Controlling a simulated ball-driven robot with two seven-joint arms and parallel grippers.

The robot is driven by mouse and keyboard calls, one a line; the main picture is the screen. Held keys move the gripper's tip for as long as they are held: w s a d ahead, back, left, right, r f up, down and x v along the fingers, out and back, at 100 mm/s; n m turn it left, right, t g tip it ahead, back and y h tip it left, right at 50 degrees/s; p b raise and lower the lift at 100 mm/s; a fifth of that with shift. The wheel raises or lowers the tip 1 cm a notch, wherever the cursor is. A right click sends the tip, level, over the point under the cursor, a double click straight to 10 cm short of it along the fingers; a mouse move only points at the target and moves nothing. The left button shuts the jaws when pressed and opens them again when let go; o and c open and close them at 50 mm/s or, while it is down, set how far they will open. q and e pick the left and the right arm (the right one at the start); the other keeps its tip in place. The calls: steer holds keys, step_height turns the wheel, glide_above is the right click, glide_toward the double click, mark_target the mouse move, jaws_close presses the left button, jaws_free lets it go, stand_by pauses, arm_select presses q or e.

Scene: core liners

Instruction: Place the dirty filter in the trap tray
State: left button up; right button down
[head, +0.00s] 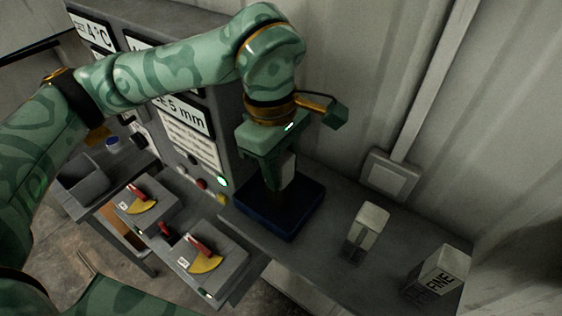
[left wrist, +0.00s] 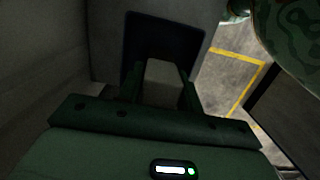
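My left gripper (head: 280,172) points down over the dark blue trap tray (head: 303,216) on the grey bench. Its fingers are shut on a pale grey block, the dirty filter (head: 286,176). In the left wrist view the filter (left wrist: 163,74) sits between the two fingers, with the dark tray (left wrist: 192,38) beyond it. The filter's lower end is at or just above the tray; I cannot tell whether it touches the tray floor. My right gripper is not in view.
A pale block (head: 368,228) and a box marked FINE (head: 440,276) stand on the bench right of the tray. A grey panel with signs and buttons (head: 190,130) rises close on the left. Units with red levers (head: 203,248) stand in front. The corrugated wall is behind.

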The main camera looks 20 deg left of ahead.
arm_select(q)
steer(key=shift+o, duration=1.4)
steer(key=shift+r+p, duration=0.25)
steer(key=shift+p, duration=0.1)
steer(key=r+b, duration=0.1)
steer(key=r, duration=0.2)
steer(key=a+r+b, duration=0.1)
steer(key=r, duration=0.3)
steer(key=r+b, duration=0.1)
steer(key=r, duration=0.3)
steer(key=shift+w+a, duration=0.15)
steer(key=shift+w, duration=0.1)
steer(key=shift+a+r, duration=0.1)
steer(key=shift+r, duration=0.25)
